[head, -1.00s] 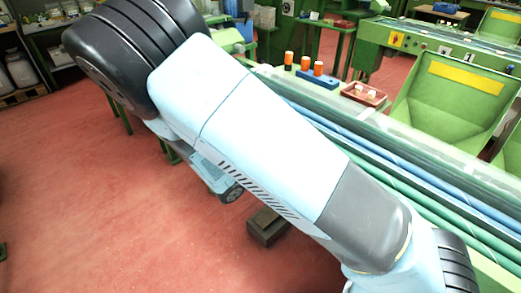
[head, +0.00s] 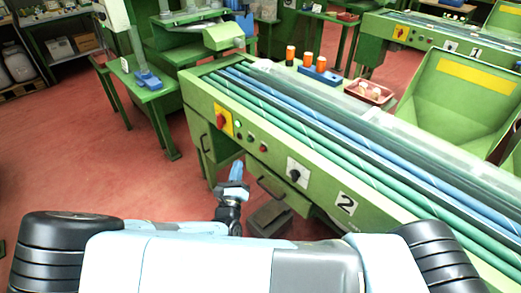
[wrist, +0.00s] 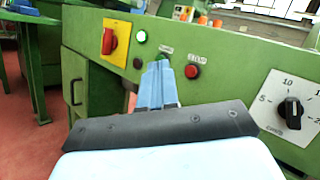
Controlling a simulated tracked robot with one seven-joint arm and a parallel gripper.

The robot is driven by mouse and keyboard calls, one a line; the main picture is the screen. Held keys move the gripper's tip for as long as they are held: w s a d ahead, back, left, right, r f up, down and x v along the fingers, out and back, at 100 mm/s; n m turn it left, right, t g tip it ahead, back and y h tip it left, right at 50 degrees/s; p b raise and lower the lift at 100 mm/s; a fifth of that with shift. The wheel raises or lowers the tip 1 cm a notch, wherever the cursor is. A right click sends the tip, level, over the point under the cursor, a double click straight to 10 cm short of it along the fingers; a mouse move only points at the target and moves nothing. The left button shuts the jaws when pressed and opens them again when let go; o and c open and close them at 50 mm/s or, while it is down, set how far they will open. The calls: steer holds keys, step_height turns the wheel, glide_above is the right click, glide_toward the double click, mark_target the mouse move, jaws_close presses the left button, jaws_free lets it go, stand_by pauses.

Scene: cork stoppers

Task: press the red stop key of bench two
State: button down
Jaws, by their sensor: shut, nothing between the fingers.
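Bench two (head: 345,204) is a green bench with a white "2" plate on its front panel. Its round red stop key (head: 263,148) is at the panel's left part, and it also shows in the wrist view (wrist: 192,72), under a small label. My gripper (head: 237,168) is shut and empty in front of the panel, below and left of the red key in the head view. In the wrist view its fingertips (wrist: 158,67) point at the panel, just left of the red key and partly over a green key (wrist: 166,57). The red key is uncovered; I see no contact.
A red rotary switch on a yellow plate (head: 221,119) is left of the keys, with a lit green lamp (wrist: 141,36) between. A black dial (head: 297,174) is to the right. A handle (head: 270,187) juts below. Red floor is open at left.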

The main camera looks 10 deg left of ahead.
mark_target(262, 149)
steer(key=shift+s+a+f+n+y, duration=0.15)
steer(key=shift+a+f+n+y, duration=0.3)
steer(key=shift+n+y, duration=0.3)
steer(key=shift+s+a+r, duration=0.1)
steer(key=shift+a, duration=0.05)
steer(key=w+d, duration=0.5)
steer(key=w, duration=0.1)
steer(key=shift+w+d, duration=0.3)
steer(key=shift+d, duration=0.1)
steer(key=shift+w+d, duration=0.1)
stand_by(1.8)
steer(key=shift+w+d, duration=0.2)
steer(key=shift+w, duration=0.05)
